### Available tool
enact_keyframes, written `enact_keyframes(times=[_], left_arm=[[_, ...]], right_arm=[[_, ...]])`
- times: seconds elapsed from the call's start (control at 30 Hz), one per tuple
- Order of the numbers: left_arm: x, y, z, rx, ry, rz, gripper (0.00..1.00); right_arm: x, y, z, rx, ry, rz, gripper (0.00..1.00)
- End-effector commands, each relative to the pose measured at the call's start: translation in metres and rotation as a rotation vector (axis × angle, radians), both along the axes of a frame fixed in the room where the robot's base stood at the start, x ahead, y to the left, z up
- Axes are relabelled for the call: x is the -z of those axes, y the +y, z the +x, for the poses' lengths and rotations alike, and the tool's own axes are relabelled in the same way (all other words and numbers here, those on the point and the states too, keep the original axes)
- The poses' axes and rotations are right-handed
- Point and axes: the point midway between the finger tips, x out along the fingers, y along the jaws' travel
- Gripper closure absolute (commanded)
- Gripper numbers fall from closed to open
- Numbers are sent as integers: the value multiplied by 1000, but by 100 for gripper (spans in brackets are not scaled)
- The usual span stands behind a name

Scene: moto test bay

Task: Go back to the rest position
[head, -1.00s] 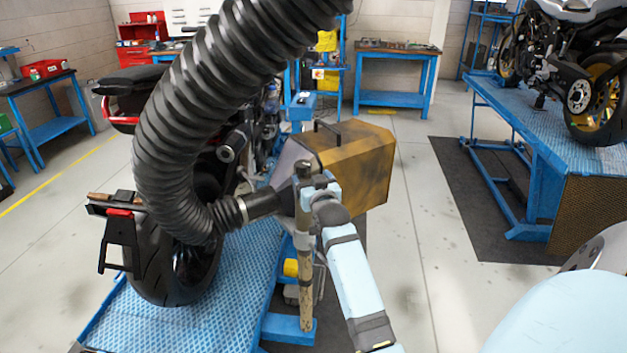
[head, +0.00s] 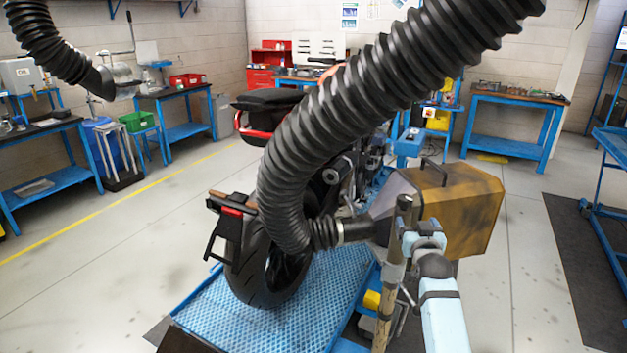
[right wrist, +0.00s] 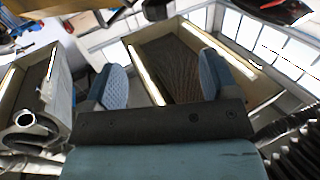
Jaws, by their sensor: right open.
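My right gripper (head: 422,238) is at the end of the light blue arm coming up from the lower right in the head view. It is beside an upright worn post (head: 394,275) and in front of a brown-yellow box (head: 460,210) with a black handle. I cannot tell whether it touches them. In the right wrist view its two blue finger pads (right wrist: 160,62) stand wide apart with nothing held between them. My left gripper is not in view.
A black ribbed hose (head: 330,120) arches across, its end reaching the box. A motorcycle (head: 265,260) stands behind it on a blue lift (head: 240,325). A second hose (head: 45,45) hangs at upper left. Blue benches (head: 510,125) line the walls. Floor on the left is clear.

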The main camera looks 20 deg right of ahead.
Motion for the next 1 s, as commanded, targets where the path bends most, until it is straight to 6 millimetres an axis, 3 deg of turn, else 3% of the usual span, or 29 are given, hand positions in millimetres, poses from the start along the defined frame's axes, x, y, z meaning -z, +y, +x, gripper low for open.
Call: enact_keyframes(times=[0.17,0.27,0.37,0.57,0.7,0.9,1.0], left_arm=[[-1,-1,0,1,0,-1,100],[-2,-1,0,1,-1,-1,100],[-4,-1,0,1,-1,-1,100],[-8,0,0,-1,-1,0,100],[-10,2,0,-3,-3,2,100],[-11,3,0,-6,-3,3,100],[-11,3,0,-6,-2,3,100]], right_arm=[[9,7,-4,-15,17,-8,20],[34,31,-15,-67,67,-28,20],[76,72,-40,-159,149,-51,20],[165,170,-122,-374,327,-57,20],[212,233,-192,-511,439,-25,20],[247,296,-278,-649,551,35,20],[253,312,-302,-684,579,56,20]])
